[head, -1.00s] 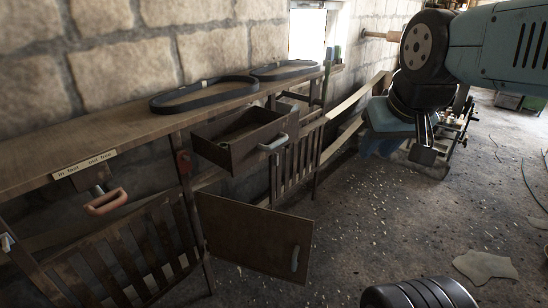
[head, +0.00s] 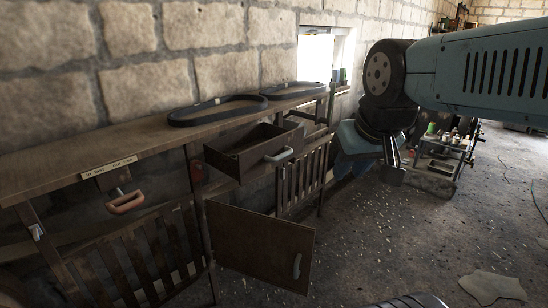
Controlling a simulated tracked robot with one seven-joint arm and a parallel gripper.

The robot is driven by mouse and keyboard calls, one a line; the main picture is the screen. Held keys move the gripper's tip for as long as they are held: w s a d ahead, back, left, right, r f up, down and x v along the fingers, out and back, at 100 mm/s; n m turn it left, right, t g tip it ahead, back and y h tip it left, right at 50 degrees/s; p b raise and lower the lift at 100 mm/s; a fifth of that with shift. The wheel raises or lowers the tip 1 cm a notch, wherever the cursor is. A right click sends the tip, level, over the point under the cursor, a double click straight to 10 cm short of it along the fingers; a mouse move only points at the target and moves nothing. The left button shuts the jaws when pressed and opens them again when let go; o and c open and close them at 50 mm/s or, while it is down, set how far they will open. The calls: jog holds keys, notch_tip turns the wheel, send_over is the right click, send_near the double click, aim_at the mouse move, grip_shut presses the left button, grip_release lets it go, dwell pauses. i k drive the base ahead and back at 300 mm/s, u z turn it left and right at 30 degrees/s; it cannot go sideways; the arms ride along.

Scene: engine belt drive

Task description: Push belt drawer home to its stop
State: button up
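The belt drawer (head: 240,163) is a dark brown, open-topped drawer under the bench top, pulled out toward the room. Its front carries a grey bar handle (head: 278,155). I see no belt in the visible part of it. My gripper (head: 392,176) hangs below my wrist to the right of the drawer, well apart from it. Its fingers are small and dark here, and I cannot tell whether they are open or shut.
Two black belts (head: 217,111) lie as loops on the bench top (head: 90,166). A cabinet door (head: 262,245) stands swung open below the drawer. A cart with bottles (head: 446,148) stands behind my arm.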

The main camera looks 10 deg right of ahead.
aim_at(259, 148)
jog(key=u, duration=0.1)
jog(key=i, duration=1)
jog(key=z, duration=0.1)
